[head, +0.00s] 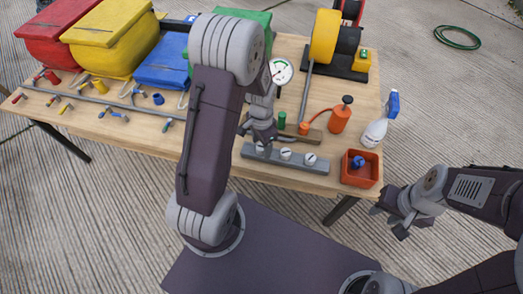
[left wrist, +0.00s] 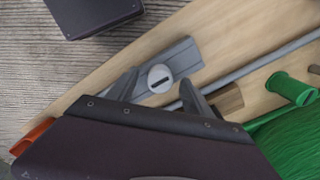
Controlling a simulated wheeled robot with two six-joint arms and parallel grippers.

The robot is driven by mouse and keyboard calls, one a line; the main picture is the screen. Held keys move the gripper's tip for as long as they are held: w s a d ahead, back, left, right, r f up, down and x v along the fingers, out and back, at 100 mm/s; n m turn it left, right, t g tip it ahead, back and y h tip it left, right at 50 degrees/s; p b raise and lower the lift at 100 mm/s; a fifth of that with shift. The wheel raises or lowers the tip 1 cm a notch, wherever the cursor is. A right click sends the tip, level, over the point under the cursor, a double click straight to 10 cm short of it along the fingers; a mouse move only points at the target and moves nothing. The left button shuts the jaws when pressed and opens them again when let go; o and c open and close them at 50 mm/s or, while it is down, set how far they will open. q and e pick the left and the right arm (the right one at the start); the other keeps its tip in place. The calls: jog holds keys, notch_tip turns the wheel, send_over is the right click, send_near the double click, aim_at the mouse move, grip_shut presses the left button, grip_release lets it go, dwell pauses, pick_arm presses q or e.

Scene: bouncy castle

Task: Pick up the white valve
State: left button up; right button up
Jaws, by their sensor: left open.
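A grey bar (head: 273,161) with several white round valves lies near the front edge of the table. The white valve at its left end (head: 260,147) is partly hidden by my left gripper (head: 259,137); two more white valves (head: 286,154) (head: 310,159) sit to its right. In the left wrist view, one white valve (left wrist: 160,78) with a dark slot shows between the open fingers of my left gripper (left wrist: 160,92). I cannot tell whether the fingers touch it. My right gripper (head: 391,222) is open and empty, off the table's right side.
Right of the bar stands an orange tray (head: 348,180) holding a blue part. Red, yellow and blue bundles (head: 110,35) fill the back left.

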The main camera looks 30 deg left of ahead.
pick_arm(q)
jog(key=shift+r, duration=0.1)
grip_shut()
